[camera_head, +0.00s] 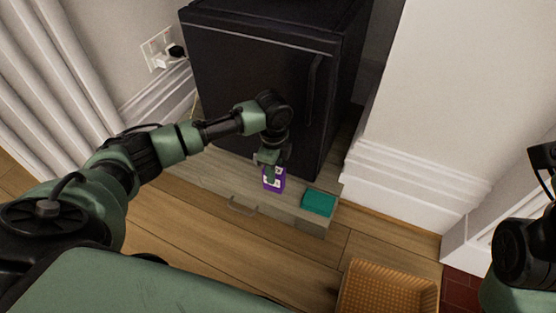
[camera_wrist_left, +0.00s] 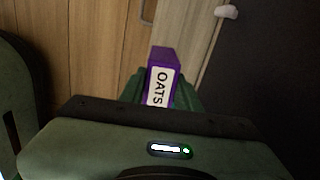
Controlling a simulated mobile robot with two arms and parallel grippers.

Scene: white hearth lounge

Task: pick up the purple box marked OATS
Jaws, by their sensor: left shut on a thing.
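The purple box marked OATS (camera_head: 280,184) is at the front of the low wooden stand (camera_head: 215,183), before the black fridge-like cabinet. My left gripper (camera_head: 270,165) reaches down from above and is shut on the box. In the left wrist view, the box (camera_wrist_left: 163,60) sits between the two green fingers, its white OATS label facing the camera. I cannot tell whether the box still touches the stand. Only part of my right arm shows at the right edge of the head view; its gripper is out of sight.
The black cabinet (camera_head: 250,85) stands on the stand, close behind the gripper. A teal box (camera_head: 319,203) lies on the stand to the right. A woven basket (camera_head: 388,290) is on the floor at lower right. Open wooden floor (camera_head: 190,220) lies in front.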

